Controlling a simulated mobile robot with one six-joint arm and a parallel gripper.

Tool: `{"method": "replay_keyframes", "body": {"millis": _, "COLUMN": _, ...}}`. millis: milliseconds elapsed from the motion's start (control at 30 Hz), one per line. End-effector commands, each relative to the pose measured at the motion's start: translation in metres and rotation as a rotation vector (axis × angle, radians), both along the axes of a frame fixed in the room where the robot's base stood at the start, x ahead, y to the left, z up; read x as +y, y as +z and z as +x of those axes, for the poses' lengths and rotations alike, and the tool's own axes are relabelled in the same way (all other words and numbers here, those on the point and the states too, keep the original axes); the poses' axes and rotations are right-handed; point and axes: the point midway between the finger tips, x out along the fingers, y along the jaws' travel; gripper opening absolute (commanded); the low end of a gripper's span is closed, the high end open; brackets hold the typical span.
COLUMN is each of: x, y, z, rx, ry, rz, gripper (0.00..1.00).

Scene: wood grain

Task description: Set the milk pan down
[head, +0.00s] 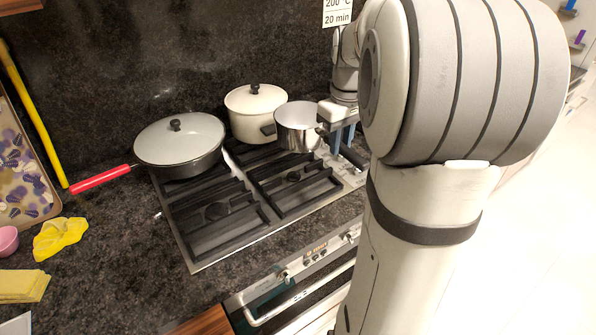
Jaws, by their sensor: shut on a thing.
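The milk pan (297,130) is a small silvery pan without a lid, upright at the back right of the gas hob (205,262). My gripper (342,140), with blue fingers, is at the pan's right side and shut on it. The grip itself and most of the pan's handle are hidden by the gripper and my arm. I cannot tell whether the pan's base touches the grate or hangs just above it.
A cream lidded pot (252,115) stands close left of the milk pan. A lidded frying pan (182,150) with a red handle sits at the back left. The front grates are clear. A yellow cloth (60,236) lies on the counter at left.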

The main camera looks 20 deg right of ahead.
Motion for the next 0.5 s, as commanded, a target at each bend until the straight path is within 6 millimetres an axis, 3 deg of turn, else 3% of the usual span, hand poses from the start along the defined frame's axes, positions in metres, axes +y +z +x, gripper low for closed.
{"method": "replay_keyframes", "body": {"millis": 300, "x": -0.002, "y": -0.051, "z": -0.001, "rx": 0.002, "ry": -0.005, "rz": 0.001, "gripper": 0.00}}
{"method": "replay_keyframes", "body": {"millis": 500, "x": -0.002, "y": -0.070, "z": -0.001, "rx": 0.002, "ry": -0.005, "rz": 0.001, "gripper": 0.00}}
